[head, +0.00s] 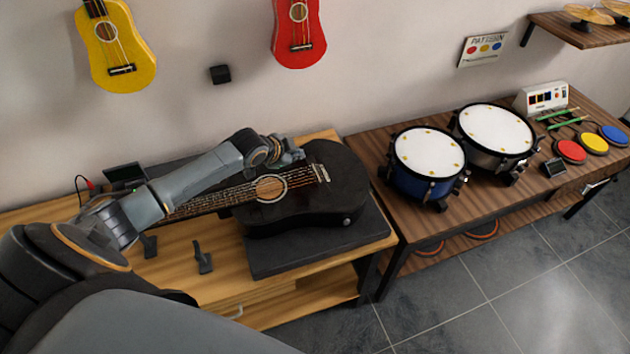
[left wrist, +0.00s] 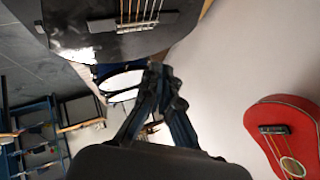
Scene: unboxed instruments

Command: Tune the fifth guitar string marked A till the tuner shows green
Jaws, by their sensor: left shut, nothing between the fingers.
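A black guitar (head: 336,182) lies on a dark mat (head: 300,256) on the wooden bench, its neck pointing left. Its body and bridge also show at the top of the left wrist view (left wrist: 112,42). My left arm passes over the neck and hides part of it and the headstock; I cannot make out the pegs or the A mark. A small dark device (head: 125,174), perhaps the tuner, stands at the back left; no green display is readable. My left gripper (head: 297,156) is shut and empty, above the guitar body's back edge. Its fingers show in the left wrist view (left wrist: 160,75).
A blue drum (head: 428,150) and a dark drum (head: 495,130) stand on the right bench with coloured pads (head: 570,151). Yellow (head: 115,50) and red (head: 299,35) ukuleles hang on the wall. A black bracket (head: 203,258) stands before the guitar. The floor at right is clear.

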